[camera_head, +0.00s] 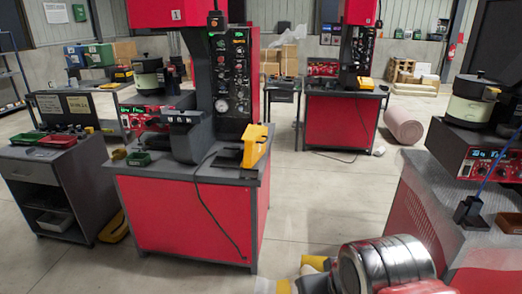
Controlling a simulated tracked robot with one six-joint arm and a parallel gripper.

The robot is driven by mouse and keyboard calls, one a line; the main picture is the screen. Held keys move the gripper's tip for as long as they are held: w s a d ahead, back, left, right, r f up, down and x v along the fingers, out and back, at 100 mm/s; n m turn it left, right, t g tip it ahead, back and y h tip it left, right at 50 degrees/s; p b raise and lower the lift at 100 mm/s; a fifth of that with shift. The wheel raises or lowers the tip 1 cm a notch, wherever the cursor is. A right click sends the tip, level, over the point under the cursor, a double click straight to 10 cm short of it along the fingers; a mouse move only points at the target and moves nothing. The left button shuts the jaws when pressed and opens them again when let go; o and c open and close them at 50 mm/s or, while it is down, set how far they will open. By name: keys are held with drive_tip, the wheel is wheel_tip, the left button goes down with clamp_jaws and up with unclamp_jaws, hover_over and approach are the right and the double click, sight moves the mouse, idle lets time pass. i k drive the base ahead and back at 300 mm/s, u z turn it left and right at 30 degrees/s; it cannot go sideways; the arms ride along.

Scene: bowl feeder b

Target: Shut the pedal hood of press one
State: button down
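Press one (238,75) is the red and black machine in the middle, with a small "1" label on its red head. A yellow pedal hood (256,146) is at the right front of its red bench (180,215). The hood stands up steeply with a gap beneath it, so it looks raised. A dark base (229,160) lies to its left, and a black cable runs down the bench front. My gripper cannot be made out in this view.
A grey cabinet (60,180) with trays stands at the left, with a yellow object (114,228) on the floor beside it. A red bench (432,205) stands at the right. Another press (357,50) is behind. Open concrete floor (335,195) lies between the benches.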

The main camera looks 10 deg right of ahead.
sight(256, 137)
drive_tip(key=i, duration=1)
drive_tip(key=k, duration=1.25)
drive_tip(key=u, duration=0.65)
drive_tip(key=i, duration=1.35)
drive_tip(key=u, duration=0.15)
